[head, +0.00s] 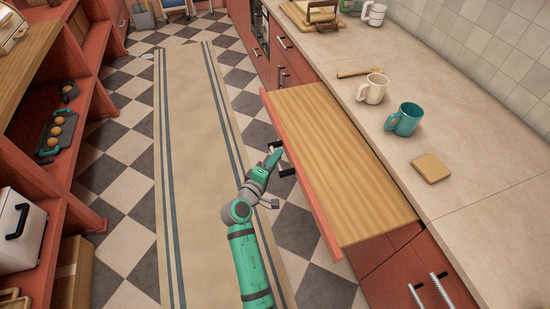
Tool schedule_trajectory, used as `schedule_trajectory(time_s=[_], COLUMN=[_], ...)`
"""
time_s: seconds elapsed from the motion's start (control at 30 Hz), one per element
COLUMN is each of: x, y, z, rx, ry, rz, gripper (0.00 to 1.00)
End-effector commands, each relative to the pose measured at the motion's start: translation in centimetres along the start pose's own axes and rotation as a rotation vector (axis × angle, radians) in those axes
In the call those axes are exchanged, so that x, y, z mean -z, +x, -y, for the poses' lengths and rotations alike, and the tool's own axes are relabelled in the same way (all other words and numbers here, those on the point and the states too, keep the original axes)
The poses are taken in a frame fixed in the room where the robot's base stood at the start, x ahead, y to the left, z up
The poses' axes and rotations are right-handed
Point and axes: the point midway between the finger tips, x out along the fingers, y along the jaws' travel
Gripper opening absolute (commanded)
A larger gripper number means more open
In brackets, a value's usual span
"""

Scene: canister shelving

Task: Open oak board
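The oak board (340,165) is a pull-out wooden surface with a red front, and it extends well out from under the right-hand counter over the floor. Its black handle (286,172) is on the outer side of the red front. My gripper (275,156) is at this handle, overlapping its middle in the picture. The fingers are small and partly cover the handle bar, so I cannot tell whether they are closed on it.
On the counter (460,205) are a cream mug (374,89), a teal mug (405,120), a wooden square (431,168) and a wooden utensil (360,72). Red shelving (85,190) lines the left. The runner (185,150) on the checkered floor is clear.

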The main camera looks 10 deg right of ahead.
Motion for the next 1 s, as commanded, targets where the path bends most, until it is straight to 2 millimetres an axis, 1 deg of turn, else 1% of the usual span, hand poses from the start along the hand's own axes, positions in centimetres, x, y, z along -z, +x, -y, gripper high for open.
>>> schedule_trajectory(time_s=[0.3,0.43,0.57,0.8,0.9,1.0], x=[0.1,0.1,0.2,0.1,0.1,0.0], y=[-0.1,-0.8,-2.6,-7.1,-8.7,-9.9], z=[0.1,0.1,0.1,0.1,0.1,0.2], rx=[0.001,0.001,0.002,0.002,0.002,0.003], ry=[-0.001,-0.001,0.000,-0.001,-0.001,-0.001], rz=[-0.002,-0.003,-0.005,-0.005,-0.003,-0.002], gripper=[0.21,0.21,0.21,0.21,0.21,0.21])
